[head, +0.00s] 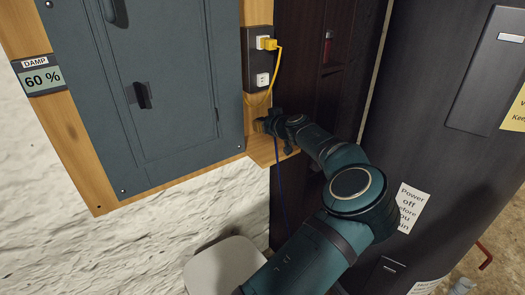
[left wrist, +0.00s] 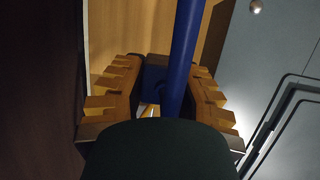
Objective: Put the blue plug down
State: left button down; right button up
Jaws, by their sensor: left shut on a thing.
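My left gripper (head: 264,125) is at the small wooden ledge (head: 262,158) below the dark socket strip (head: 257,66). In the left wrist view its two toothed fingers (left wrist: 158,72) are closed on the blue plug (left wrist: 157,94), whose thick blue cord (left wrist: 186,40) runs up across the picture. In the head view the plug is hidden by the gripper, and a thin dark blue cord (head: 279,190) hangs below the ledge. I cannot tell whether the plug touches the ledge. My right gripper is in neither view.
A yellow plug (head: 269,44) with a yellow cord sits in the strip's upper socket; the lower socket (head: 262,80) is empty. A pale seat-like thing (head: 222,268) stands below.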

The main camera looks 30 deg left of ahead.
aim_at(264, 152)
pick_arm(q)
jog(key=shift+w+r+n+g, duration=0.15)
jog(key=shift+r+n+g, duration=0.15)
jog(key=shift+g, duration=0.1)
notch_tip(264, 152, down, 10)
jog(key=shift+f+b, duration=0.1)
jog(key=shift+b, duration=0.75)
jog(key=shift+f+b, duration=0.2)
jog(key=shift+b, duration=0.2)
jog(key=c, duration=0.8)
grip_release()
jog(key=shift+c, duration=0.2)
